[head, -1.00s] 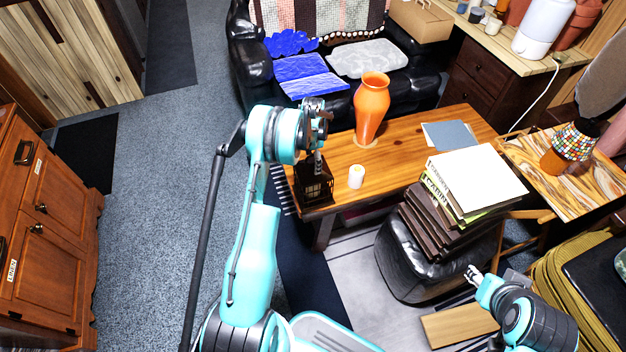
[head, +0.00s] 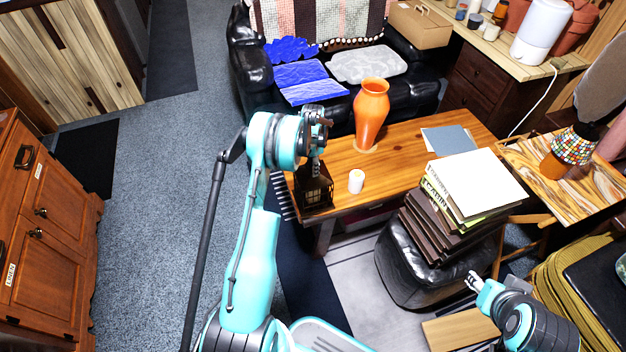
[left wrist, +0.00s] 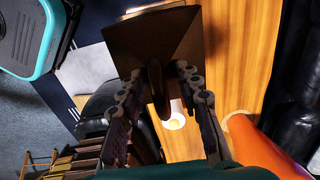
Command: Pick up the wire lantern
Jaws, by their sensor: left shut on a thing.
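The wire lantern (head: 314,194) is dark brown with a gridded body. It is at the front left corner of the wooden coffee table (head: 408,165), upright in the head view; I cannot tell whether its base touches the table. My left gripper (head: 317,169) is above it and shut on its top. In the left wrist view, the lantern's dark angular body (left wrist: 160,40) fills the top middle, with its top part between the two fingers (left wrist: 162,95). My right gripper (head: 473,279) is low at the right, apart from the lantern; its fingers are too small to judge.
A white candle (head: 356,181) stands close right of the lantern. An orange vase (head: 371,115) stands behind it. A stack of books (head: 470,185) rests on a black ottoman (head: 405,265) at the right. Carpet (head: 165,220) is clear at the left.

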